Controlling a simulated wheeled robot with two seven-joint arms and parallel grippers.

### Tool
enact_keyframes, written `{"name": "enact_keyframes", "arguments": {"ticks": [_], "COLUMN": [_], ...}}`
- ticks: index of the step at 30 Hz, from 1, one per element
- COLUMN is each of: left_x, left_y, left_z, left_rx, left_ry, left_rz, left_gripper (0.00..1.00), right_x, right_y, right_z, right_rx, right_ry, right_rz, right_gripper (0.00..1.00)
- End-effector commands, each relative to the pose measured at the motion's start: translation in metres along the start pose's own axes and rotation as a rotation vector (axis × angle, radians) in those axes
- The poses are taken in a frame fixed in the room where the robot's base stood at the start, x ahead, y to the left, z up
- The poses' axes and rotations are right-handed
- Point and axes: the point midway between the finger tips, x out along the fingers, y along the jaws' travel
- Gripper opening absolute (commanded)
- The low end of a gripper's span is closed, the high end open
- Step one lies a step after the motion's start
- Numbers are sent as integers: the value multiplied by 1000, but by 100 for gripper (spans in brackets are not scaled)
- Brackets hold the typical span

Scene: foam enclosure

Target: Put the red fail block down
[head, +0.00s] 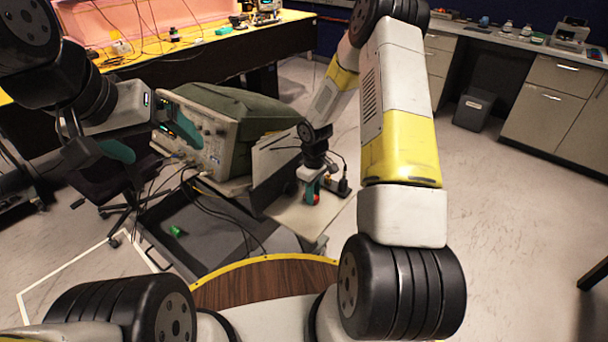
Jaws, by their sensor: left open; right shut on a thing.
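The red block (316,199) shows as a small red patch at the fingertips of my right gripper (313,194). This gripper points down and is shut on the block, its teal fingers hiding most of it. The block is over a light flat surface (290,211) on the cart; I cannot tell whether it touches it. My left gripper (151,140) is open and empty at the left, its teal fingers spread wide in front of the instrument.
A green block (176,231) lies in the dark tray (205,240). A bulky instrument (195,137) stands behind it, with loose cables hanging down. A small black object (340,187) stands just right of my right gripper. An office chair (110,180) is at the left.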

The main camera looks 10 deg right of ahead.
Motion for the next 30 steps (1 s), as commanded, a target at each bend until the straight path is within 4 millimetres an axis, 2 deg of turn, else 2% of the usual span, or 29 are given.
{"name": "enact_keyframes", "arguments": {"ticks": [6,7,10,19,22,26,30], "left_x": [0,0,0,0,0,0,0], "left_y": [0,0,0,0,0,0,0], "left_z": [0,0,0,0,0,0,0], "left_rx": [0,0,0,0,0,0,0], "left_ry": [0,0,0,0,0,0,0], "left_rz": [0,0,0,0,0,0,0], "left_gripper": [100,100,100,100,100,100,100], "right_x": [3,3,2,2,-4,-24,-55], "right_y": [0,0,0,0,0,1,2], "right_z": [0,0,0,0,0,-1,-1], "right_rx": [0,0,0,0,1,1,2], "right_ry": [0,1,1,0,1,4,5], "right_rz": [-1,0,0,0,1,4,5], "right_gripper": [0,25,43,43,43,43,43]}}
